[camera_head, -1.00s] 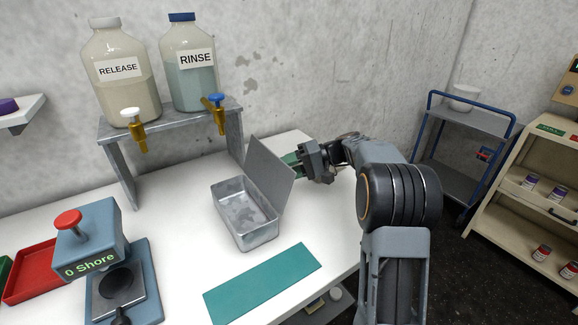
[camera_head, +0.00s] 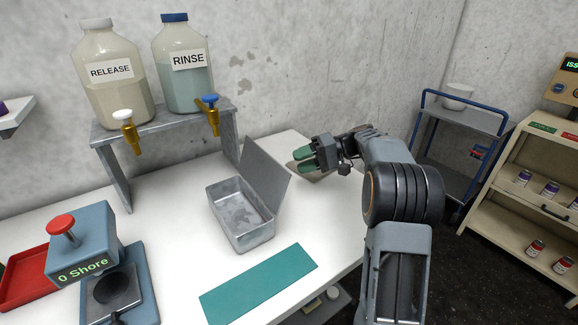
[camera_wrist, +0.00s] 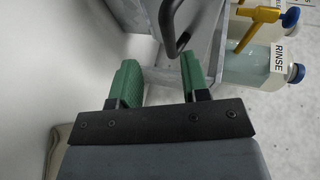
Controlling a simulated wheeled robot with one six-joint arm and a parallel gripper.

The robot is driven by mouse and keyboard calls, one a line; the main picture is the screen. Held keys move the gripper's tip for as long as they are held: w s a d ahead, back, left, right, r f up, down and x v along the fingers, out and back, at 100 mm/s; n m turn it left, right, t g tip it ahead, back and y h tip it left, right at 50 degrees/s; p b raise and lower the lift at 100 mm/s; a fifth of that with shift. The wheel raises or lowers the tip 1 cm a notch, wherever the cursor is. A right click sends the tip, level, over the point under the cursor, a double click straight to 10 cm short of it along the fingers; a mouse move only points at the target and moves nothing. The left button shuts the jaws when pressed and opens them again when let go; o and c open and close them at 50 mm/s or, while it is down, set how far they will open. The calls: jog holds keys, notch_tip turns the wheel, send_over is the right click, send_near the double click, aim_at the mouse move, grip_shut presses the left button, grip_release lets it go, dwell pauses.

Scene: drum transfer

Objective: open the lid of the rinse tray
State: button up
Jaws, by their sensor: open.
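The rinse tray (camera_head: 243,240) is a grey metal box on the white bench, below the bottle shelf. Its lid (camera_head: 262,172) stands raised and tilted along the tray's right side, and the tray's inside shows. My gripper (camera_head: 301,160) is open and empty, to the right of the lid and apart from it in the head view. In the wrist view my gripper (camera_wrist: 160,80) shows two green fingers apart, with a dark handle (camera_wrist: 172,28) beyond them on a grey surface. That surface is probably the lid's outer side.
The RELEASE bottle (camera_head: 116,90) and RINSE bottle (camera_head: 186,75) stand on a metal shelf (camera_head: 165,122) with taps in front. A green mat (camera_head: 258,284) lies on the bench. A Shore tester (camera_head: 84,250) stands at the left. A flat brownish item (camera_head: 304,174) lies under my gripper.

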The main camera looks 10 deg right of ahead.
jog(key=v, duration=0.8)
jog(key=shift+p, duration=0.3)
jog(key=shift+d, duration=0.1)
